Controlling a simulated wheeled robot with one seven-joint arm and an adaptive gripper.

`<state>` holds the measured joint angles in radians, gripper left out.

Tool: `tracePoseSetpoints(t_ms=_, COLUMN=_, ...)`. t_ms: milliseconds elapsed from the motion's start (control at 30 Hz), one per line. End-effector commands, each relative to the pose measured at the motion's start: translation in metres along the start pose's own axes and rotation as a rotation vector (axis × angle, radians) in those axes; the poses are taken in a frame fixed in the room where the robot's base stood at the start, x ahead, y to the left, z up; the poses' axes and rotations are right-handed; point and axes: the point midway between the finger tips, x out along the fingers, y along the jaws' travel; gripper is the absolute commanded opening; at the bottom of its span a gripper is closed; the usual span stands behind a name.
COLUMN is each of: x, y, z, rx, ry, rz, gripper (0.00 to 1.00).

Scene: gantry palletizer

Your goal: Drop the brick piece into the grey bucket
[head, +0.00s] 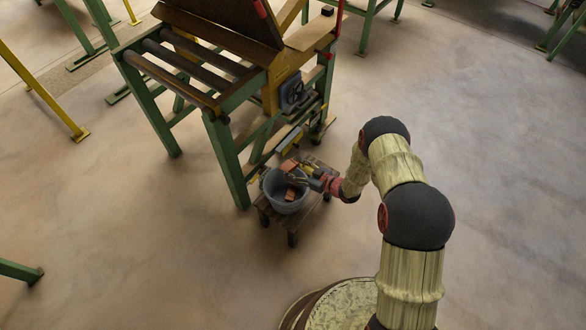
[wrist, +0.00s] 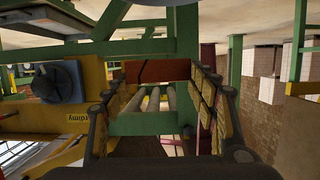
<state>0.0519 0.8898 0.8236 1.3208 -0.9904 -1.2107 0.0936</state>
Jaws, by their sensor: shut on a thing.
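The grey bucket (head: 284,207) stands upright on a small low trolley in the head view. The exact height of the piece against the rim is hard to tell.
The floor at right and front is clear.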

Motion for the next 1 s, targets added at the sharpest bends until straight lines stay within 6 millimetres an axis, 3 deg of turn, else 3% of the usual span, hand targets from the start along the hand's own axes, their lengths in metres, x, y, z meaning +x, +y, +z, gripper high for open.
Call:
tracePoseSetpoints(t_ms=600, x=0.016, y=-0.001, z=0.054, rx=0.000, ry=0.000, rz=0.000, gripper=0.30)
tracePoseSetpoints(t_ms=933, x=0.017, y=0.000, z=0.056, rx=0.000, ry=0.001, rz=0.000, gripper=0.30)
tracePoseSetpoints(t_ms=967, x=0.017, y=0.000, z=0.056, rx=0.000, ry=0.001, rz=0.000, gripper=0.59)
tracePoseSetpoints(t_ms=1000, x=0.017, y=0.000, z=0.056, rx=0.000, ry=0.001, rz=0.000, gripper=0.61)
